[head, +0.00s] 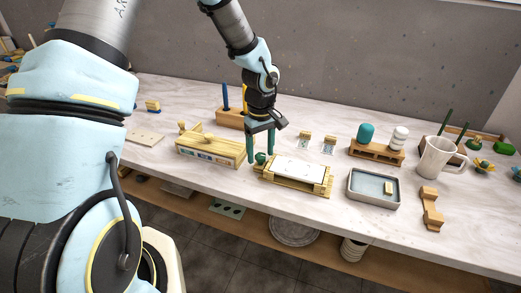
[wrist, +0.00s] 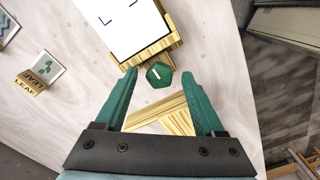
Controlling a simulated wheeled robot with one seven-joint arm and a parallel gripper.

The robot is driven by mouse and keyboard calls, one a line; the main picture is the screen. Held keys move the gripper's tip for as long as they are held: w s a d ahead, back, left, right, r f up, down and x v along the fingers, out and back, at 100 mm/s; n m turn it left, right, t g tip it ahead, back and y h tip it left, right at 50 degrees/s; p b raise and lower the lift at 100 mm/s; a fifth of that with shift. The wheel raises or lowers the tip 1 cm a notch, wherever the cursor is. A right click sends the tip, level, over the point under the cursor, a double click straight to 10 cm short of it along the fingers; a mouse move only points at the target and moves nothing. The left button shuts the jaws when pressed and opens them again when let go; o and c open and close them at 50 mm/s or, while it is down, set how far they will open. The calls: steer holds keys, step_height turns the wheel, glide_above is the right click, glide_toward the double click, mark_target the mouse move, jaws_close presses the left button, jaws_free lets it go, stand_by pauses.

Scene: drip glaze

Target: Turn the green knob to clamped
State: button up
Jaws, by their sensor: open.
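The green knob (wrist: 159,75) is a faceted knob with a white mark on its top. It sits at the end of a wooden frame (wrist: 168,45) that holds a white sheet (wrist: 122,22). In the head view the green knob (head: 261,158) is at the left end of the frame (head: 318,190). My gripper (wrist: 158,78) has green fingers and is open and empty. In the wrist view its fingertips lie on either side of the knob, with gaps between. In the head view my gripper (head: 260,157) is right above and around the knob; contact cannot be told.
A long wooden box (head: 215,151) stands just left of the frame. A grey tray (head: 373,203) with water-like contents lies to the right, near a white mug (head: 436,157). Small tiles on stands (head: 304,140) are behind. Bare tabletop (head: 280,208) shows in front.

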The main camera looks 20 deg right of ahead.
jaws_close()
stand_by(0.6)
